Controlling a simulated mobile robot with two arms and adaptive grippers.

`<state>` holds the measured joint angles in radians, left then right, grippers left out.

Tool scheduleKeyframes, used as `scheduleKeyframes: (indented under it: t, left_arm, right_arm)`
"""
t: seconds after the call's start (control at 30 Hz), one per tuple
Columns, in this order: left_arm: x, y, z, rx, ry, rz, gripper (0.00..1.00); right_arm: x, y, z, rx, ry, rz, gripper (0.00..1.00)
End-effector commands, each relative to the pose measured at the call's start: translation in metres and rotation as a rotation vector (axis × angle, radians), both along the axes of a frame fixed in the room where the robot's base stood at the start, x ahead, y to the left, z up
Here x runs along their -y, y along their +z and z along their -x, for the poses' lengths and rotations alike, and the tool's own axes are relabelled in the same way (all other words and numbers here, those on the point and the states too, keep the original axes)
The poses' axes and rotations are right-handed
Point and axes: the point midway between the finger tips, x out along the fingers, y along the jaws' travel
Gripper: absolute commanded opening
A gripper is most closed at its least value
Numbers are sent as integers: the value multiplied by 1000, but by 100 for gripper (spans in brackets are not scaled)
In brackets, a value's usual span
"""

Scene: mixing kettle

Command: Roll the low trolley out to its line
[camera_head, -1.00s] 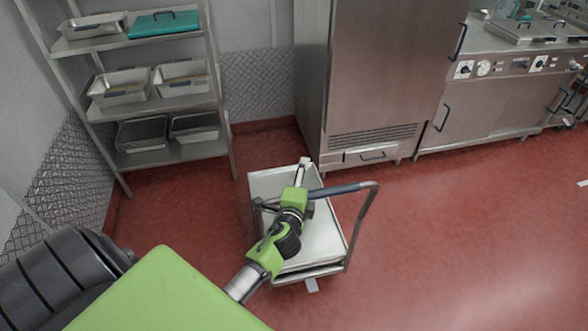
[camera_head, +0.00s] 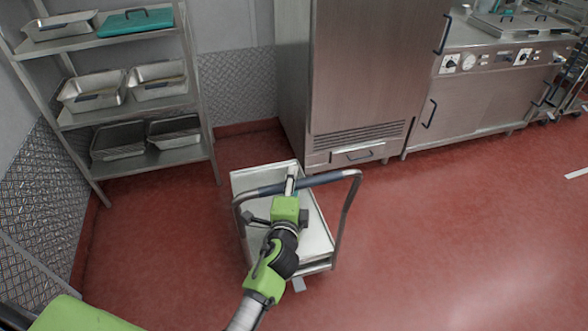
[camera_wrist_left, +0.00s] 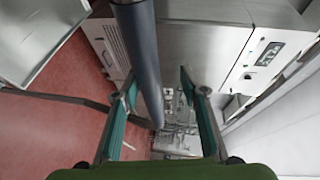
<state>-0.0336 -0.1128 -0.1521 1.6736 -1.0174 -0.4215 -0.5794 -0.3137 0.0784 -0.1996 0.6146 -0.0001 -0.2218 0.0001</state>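The low trolley (camera_head: 316,232) has a pale flat deck and a raised tubular handle with a dark blue-grey grip (camera_head: 330,178). It stands on the red floor in front of the tall steel cabinet. My left gripper (camera_head: 290,185) is at the middle of the handle bar in the head view and hides part of the deck. In the left wrist view the bar (camera_wrist_left: 138,45) runs between the two teal-padded fingers (camera_wrist_left: 158,90). The fingers are apart, with gaps beside the bar. My right gripper is not in view.
A white floor mark (camera_head: 577,173) lies at far right; another small pale mark (camera_head: 299,284) is by the trolley's near edge. A shelf rack with pans (camera_head: 165,160) stands left, the steel cabinet (camera_head: 360,80) behind, and a cooking counter (camera_head: 470,105) right. Floor to the right is clear.

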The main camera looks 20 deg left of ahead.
Motion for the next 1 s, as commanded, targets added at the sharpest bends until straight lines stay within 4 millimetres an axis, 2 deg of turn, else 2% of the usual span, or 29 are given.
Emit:
scheduleKeyframes:
  t: [0.03, 0.1, 0.33, 0.5, 0.77, 0.9, 1.0]
  left_arm:
    - [-2, 2, -13, 6, -2, -1, 37]
    - [-5, -2, -27, 4, -1, -1, 37]
    - [-11, -11, -57, -1, 1, 1, 37]
    - [-13, -14, -65, -3, 1, 1, 37]
    - [-13, -15, -65, -4, 2, 1, 37]
    - [-13, -15, -65, -5, 2, 2, 1]
    - [-13, -16, -64, -8, 3, 2, 0]
  right_arm:
    - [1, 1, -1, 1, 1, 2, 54]
    - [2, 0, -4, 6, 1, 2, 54]
    - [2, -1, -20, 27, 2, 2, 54]
    - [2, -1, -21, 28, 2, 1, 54]
    - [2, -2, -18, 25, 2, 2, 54]
    - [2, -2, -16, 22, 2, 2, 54]
    - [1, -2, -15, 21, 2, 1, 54]
